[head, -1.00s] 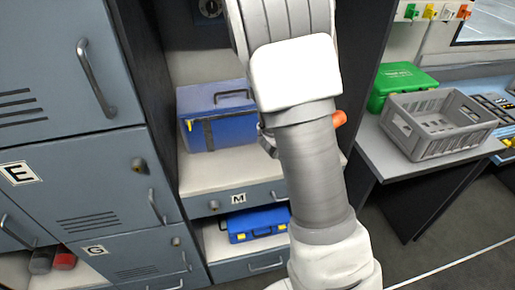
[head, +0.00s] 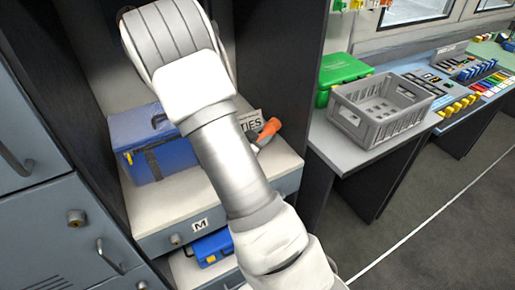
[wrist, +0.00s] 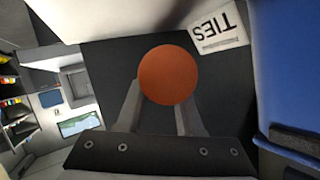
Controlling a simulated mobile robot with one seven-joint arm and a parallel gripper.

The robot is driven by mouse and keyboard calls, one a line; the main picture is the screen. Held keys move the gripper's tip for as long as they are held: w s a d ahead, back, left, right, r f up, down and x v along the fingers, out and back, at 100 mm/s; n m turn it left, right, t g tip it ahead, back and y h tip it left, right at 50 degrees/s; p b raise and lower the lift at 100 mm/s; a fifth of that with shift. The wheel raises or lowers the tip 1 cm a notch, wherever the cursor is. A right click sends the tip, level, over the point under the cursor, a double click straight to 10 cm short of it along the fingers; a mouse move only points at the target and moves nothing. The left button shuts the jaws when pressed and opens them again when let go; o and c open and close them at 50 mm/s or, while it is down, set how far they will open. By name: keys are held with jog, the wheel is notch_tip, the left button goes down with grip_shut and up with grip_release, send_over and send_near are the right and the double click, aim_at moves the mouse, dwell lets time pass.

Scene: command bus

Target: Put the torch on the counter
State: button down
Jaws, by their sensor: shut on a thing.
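The torch has an orange end (head: 268,131) that shows just right of my forearm in the head view. In the wrist view the torch (wrist: 168,75) is a round orange face between two grey fingers. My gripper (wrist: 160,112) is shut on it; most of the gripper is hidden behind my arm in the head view. The torch is at the cabinet niche, near the white shelf top above drawer M; whether it touches that surface I cannot tell. The grey counter (head: 324,139) stands to the right, with bare surface along its front left.
A grey crate (head: 381,126) and a green case (head: 341,70) stand on the counter. A blue box (head: 168,158) sits on the shelf left of my arm. A dark upright panel (head: 290,65) separates the niche from the counter. A sign (wrist: 218,27) reads "TIES".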

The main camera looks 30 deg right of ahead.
notch_tip(320, 180, down, 4)
jog(key=shift+f, duration=0.1)
jog(key=shift+b, duration=0.3)
